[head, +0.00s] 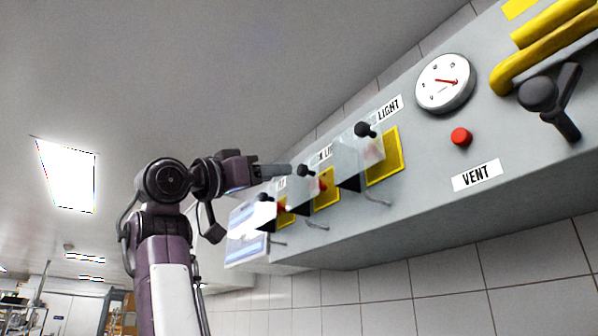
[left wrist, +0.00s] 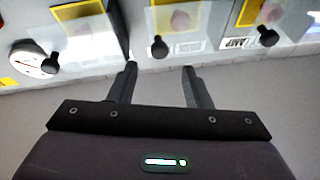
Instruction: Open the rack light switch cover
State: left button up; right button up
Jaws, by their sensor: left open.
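Three clear switch covers with black knobs stand in a row on the grey panel, each over a yellow plate. The right cover (head: 345,160) is under a label ending in "LIGHT"; the rest is hidden. The middle cover (head: 304,188) and left cover (head: 268,212) have partly hidden labels, so I cannot tell which is the rack light. All three look closed. My left gripper (head: 289,170) is open and empty, its tips close to the middle cover's black knob (head: 303,170). In the left wrist view that knob (left wrist: 158,47) lies ahead between the fingers (left wrist: 160,82), apparently untouched.
A round gauge (head: 445,83), a red button (head: 461,138), a "VENT" label (head: 476,175), a black lever (head: 552,97) and yellow pipes (head: 545,45) are on the panel's right. A screen (head: 247,232) sits at its left end. Open air lies left of the panel.

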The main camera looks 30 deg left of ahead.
aim_at(299, 171)
pick_arm(q)
jog(key=shift+w+d+r+p, duration=0.3)
jog(key=shift+w+r+p, duration=0.15)
jog(key=shift+w+p, duration=0.1)
jog(key=shift+w+d+r+p, duration=0.3)
jog(key=shift+w+r+p, duration=0.15)
jog(key=shift+w+p, duration=0.05)
jog(key=shift+w+d+r+p, duration=0.15)
jog(key=shift+w+p, duration=0.2)
jog(key=shift+w, duration=0.3)
jog(key=shift+w+d+r+p, duration=0.1)
jog(key=shift+w+p, duration=0.2)
jog(key=shift+w, duration=0.8)
jog(key=shift+s+d, duration=0.1)
jog(key=shift+s, duration=0.1)
pick_arm(e)
jog(key=r, duration=0.4)
jog(key=shift+w+d+r, duration=0.2)
jog(key=shift+d+r, duration=0.1)
jog(key=shift+r, duration=0.05)
pick_arm(q)
jog(key=shift+c, duration=1)
grip_shut()
pick_arm(e)
jog(key=shift+s+a, duration=0.2)
jog(key=shift+a, duration=0.15)
